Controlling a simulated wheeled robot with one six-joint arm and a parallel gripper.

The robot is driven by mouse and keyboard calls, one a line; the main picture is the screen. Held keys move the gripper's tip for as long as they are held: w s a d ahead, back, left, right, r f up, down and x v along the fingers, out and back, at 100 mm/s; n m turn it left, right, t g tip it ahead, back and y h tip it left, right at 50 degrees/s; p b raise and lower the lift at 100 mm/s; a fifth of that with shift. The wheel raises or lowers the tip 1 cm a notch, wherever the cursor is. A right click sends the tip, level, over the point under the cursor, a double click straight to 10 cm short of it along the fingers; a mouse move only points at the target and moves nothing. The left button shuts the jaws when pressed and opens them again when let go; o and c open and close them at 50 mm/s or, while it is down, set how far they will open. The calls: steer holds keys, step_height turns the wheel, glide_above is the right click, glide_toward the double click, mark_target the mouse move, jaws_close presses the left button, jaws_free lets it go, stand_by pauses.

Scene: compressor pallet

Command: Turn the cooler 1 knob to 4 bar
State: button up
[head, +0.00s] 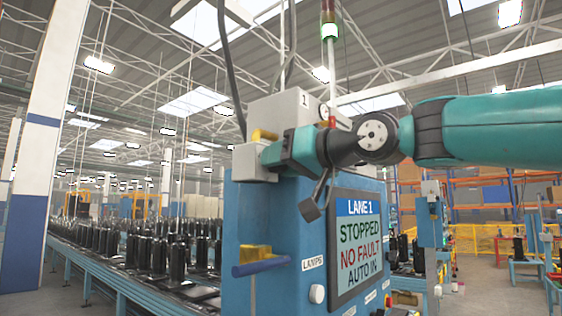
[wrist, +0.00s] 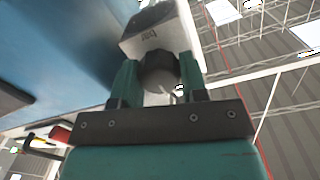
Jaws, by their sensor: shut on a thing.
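The cooler 1 knob (wrist: 161,73) is a dark round knob below a light grey box (wrist: 150,32) in the wrist view. My gripper (wrist: 159,76) is shut on it, with one teal finger on each side. In the head view my gripper (head: 272,154) reaches from the right to a small grey box (head: 249,163) on the blue cabinet. The knob is hidden there behind the fingers.
The blue cabinet (head: 240,215) carries a screen (head: 358,240) reading "LANE 1 STOPPED NO FAULT AUTO IN". A yellow and blue bracket (head: 261,263) sticks out below my gripper. A conveyor (head: 125,283) with black compressors runs at the left.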

steer(key=o, duration=0.9)
steer(key=shift+b+v, duration=3.65)
steer(key=shift+v, duration=5.05)
steer(key=shift+f, duration=0.2)
